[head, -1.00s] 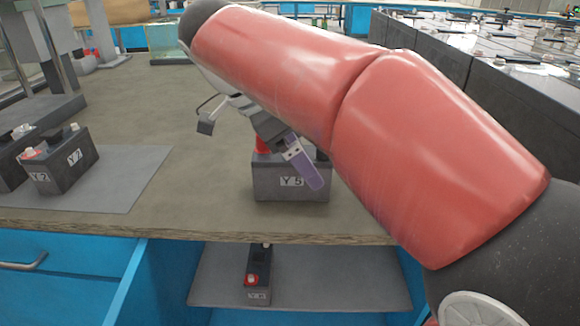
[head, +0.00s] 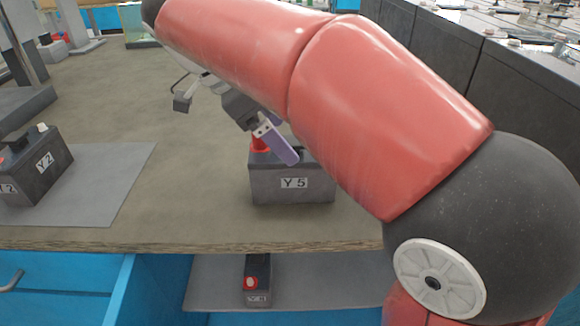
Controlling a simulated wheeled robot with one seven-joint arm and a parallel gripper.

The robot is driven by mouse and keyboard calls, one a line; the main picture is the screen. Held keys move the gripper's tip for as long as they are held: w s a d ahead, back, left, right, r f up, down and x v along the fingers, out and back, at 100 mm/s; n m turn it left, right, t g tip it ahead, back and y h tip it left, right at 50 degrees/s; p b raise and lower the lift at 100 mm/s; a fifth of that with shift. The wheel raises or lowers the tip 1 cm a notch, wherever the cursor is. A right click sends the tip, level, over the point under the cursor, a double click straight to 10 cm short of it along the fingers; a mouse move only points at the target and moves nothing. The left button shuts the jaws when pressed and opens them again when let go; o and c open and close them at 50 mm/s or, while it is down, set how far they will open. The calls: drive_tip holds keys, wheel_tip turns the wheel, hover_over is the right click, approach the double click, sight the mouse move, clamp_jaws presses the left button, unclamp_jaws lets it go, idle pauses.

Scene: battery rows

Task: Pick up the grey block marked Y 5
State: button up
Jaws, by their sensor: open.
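The grey block marked Y 5 (head: 293,189) stands upright near the front edge of the table. Its label faces me, and a red cap shows on its top left. My gripper (head: 277,144) is open and empty. Its purple-tipped finger shows in front of the block's upper part, partly covering its top. My red arm crosses above the block from the right and hides part of the gripper. From this view I cannot tell whether the finger touches the block.
Another dark block (head: 257,283) sits on a shelf (head: 330,280) below the tabletop (head: 190,180). Large dark blocks (head: 445,50) line the right back. The table's middle is clear.

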sight(293, 141)
drive_tip(key=x, duration=0.6)
drive_tip(key=shift+w+d, duration=0.25)
drive_tip(key=shift+w, duration=0.05)
drive_tip(key=shift+c, duration=0.3)
drive_tip(key=shift+r, duration=0.15)
clamp_jaws()
